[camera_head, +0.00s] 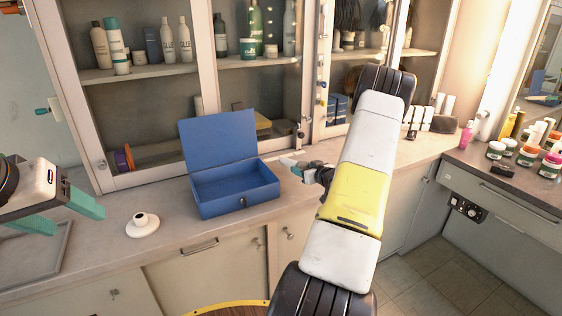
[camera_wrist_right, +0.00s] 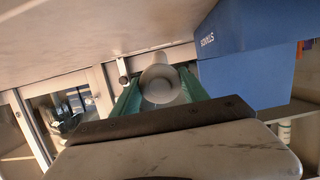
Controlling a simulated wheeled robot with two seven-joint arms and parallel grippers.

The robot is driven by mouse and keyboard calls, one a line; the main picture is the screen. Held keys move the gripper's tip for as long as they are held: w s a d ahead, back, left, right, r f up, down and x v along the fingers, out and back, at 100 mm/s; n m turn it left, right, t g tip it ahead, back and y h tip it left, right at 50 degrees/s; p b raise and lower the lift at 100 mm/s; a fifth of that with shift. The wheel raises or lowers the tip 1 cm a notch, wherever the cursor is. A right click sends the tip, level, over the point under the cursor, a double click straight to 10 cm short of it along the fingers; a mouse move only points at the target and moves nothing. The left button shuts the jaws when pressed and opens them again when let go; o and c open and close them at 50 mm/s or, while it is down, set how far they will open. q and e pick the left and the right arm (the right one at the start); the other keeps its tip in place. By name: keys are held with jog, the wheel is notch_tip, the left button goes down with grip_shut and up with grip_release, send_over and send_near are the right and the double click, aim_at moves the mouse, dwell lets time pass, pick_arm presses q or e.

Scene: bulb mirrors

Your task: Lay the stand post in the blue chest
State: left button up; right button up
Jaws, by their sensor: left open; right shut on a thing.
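The blue chest (camera_head: 236,196) stands on the counter with its lid raised, and its visible inside looks empty. It also shows at the right of the right wrist view (camera_wrist_right: 245,75). My right gripper (camera_wrist_right: 160,90) is shut on a pale, round-ended piece, which I take to be the stand post (camera_wrist_right: 160,76), held between its green fingers. In the head view this gripper (camera_head: 292,167) is just right of the chest, and the post is mostly hidden there. My left gripper (camera_head: 79,220) is open and empty over the counter at the left.
A white round piece with a raised neck (camera_head: 142,226) stands on the counter left of the chest. A grey tray (camera_head: 62,250) lies under my left gripper. A glass-fronted cabinet (camera_head: 207,70) with bottles stands behind the chest. Jars (camera_head: 497,149) stand on the right counter.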

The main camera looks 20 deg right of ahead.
jog(key=shift+f, duration=0.3)
dwell(0.4)
jog(key=shift+f, duration=1.1)
jog(key=o, duration=1.6)
